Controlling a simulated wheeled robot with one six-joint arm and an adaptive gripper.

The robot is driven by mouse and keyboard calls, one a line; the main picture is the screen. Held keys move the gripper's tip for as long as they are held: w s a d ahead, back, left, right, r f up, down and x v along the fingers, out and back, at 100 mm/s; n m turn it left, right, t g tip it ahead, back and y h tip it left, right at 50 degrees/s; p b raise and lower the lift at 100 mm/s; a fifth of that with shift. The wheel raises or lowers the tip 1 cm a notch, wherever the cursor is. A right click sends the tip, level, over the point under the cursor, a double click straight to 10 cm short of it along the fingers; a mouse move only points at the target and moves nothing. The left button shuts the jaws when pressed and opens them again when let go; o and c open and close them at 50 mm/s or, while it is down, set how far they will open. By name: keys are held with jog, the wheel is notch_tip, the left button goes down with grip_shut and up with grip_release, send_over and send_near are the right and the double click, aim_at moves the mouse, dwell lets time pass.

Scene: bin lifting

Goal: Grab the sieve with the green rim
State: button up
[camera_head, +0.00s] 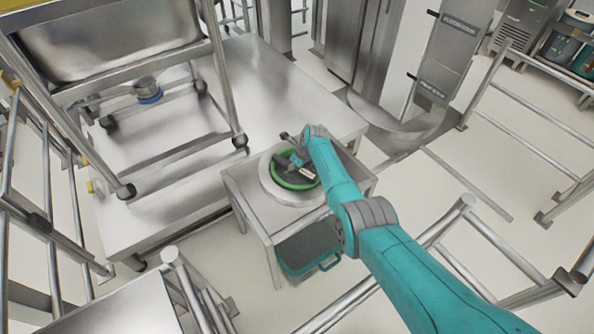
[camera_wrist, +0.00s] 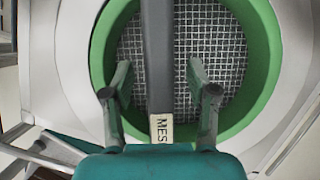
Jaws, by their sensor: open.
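The sieve with the green rim (camera_head: 282,180) sits on a round pale base on top of a small steel table. In the wrist view its green rim (camera_wrist: 262,95) surrounds a wire mesh, and a grey bar (camera_wrist: 158,60) with a label crosses over the mesh. My gripper (camera_wrist: 158,85) is open, with one finger on each side of the bar and a gap on both sides. In the head view my gripper (camera_head: 298,160) is over the sieve, and my arm hides part of it.
The small steel table (camera_head: 240,190) stands beside a larger steel table (camera_head: 270,85) holding a wheeled rack. A teal-handled bin (camera_head: 308,247) is under the small table. Metal rails (camera_head: 480,225) stand to the right and front. A blue-based round item (camera_head: 149,92) is at the left.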

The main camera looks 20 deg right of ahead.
jog(key=shift+f, duration=0.15)
grip_shut()
dwell(0.4)
